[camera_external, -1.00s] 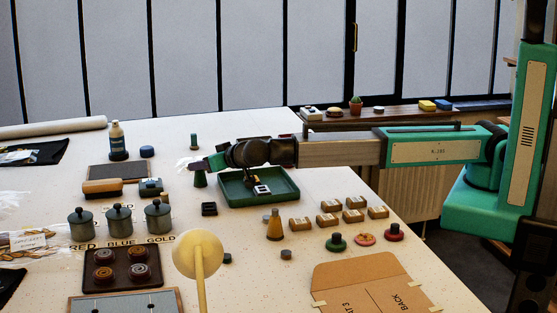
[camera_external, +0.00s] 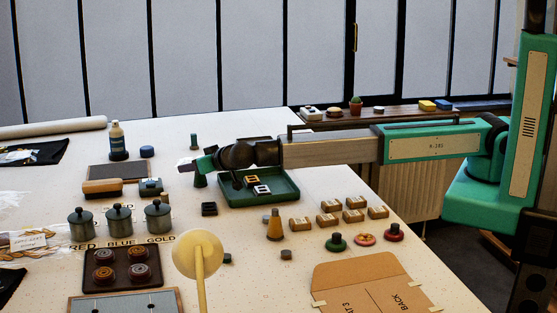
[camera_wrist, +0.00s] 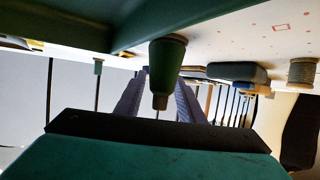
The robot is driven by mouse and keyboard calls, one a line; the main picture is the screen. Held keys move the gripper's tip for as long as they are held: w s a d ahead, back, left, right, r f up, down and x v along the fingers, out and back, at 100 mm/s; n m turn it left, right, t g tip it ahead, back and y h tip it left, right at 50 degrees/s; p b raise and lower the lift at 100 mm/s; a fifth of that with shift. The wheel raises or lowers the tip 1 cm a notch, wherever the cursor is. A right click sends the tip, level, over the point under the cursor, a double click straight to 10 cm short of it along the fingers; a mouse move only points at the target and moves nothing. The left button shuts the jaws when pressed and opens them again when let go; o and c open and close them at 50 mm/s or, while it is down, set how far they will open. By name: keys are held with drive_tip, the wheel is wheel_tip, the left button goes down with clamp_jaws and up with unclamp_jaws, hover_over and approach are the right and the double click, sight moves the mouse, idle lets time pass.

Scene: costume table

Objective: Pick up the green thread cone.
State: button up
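The green thread cone (camera_external: 200,181) stands on the table just left of the green tray, partly hidden behind my gripper (camera_external: 184,165) in the external view. In the wrist view, which looks upside down, the green cone (camera_wrist: 167,68) hangs from the top with its narrow tip downward in the picture. The two grey fingers of my gripper (camera_wrist: 160,92) lie on either side of the cone, apart. A gap shows by the left finger; I cannot tell whether the right finger touches it.
A small green spool (camera_external: 194,141) stands behind. Lidded pots (camera_external: 158,221) stand front left.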

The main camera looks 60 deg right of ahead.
idle(0.4)
clamp_jaws()
drive_tip(key=shift+r, duration=0.1)
drive_tip(key=shift+r+b, duration=0.85)
drive_tip(key=shift+r, duration=0.55)
drive_tip(key=shift+s+d+r, duration=0.1)
drive_tip(key=shift+s+r, duration=0.1)
drive_tip(key=shift+s, duration=0.05)
drive_tip(key=s+d+r+b, duration=0.1)
drive_tip(key=s+d+b, duration=0.3)
drive_tip(key=s, duration=1)
drive_tip(key=d, duration=0.2)
drive_tip(key=shift+d+r, duration=0.3)
